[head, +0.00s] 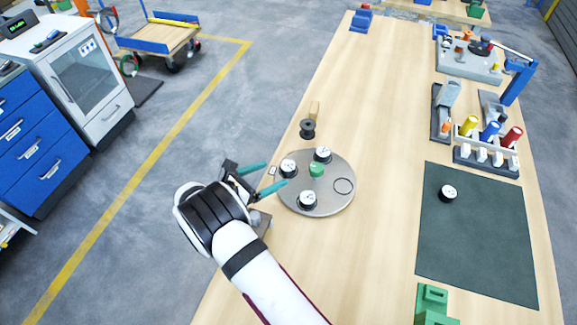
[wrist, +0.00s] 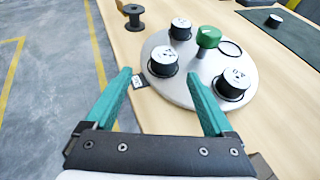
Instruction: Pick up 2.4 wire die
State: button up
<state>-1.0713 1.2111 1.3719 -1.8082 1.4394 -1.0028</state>
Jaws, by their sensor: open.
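Three black wire dies with white labelled tops stand on a round grey plate (head: 325,204). In the wrist view, one die (wrist: 163,61) is ahead between my fingertips, one (wrist: 180,28) is farther back, and one (wrist: 233,84) is to the right. A fourth similar die (head: 448,192) sits on the dark mat. The labels are too small to tell which is 2.4. My gripper (head: 277,173) is open and empty at the plate's left edge, its teal fingers pointing toward the plate. It also shows in the wrist view (wrist: 158,76).
A green knob (head: 316,170) stands mid-plate, with an empty ring mark (head: 344,186) to its right. A black spool (head: 307,129) stands behind the plate. The dark mat (head: 475,250) and a rack of coloured-handled tools (head: 487,157) are to the right.

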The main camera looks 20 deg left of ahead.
aim_at(284, 169)
jog(key=x, duration=0.6)
jog(key=shift+d+r, duration=0.3)
jog(key=shift+s, duration=0.1)
grip_shut()
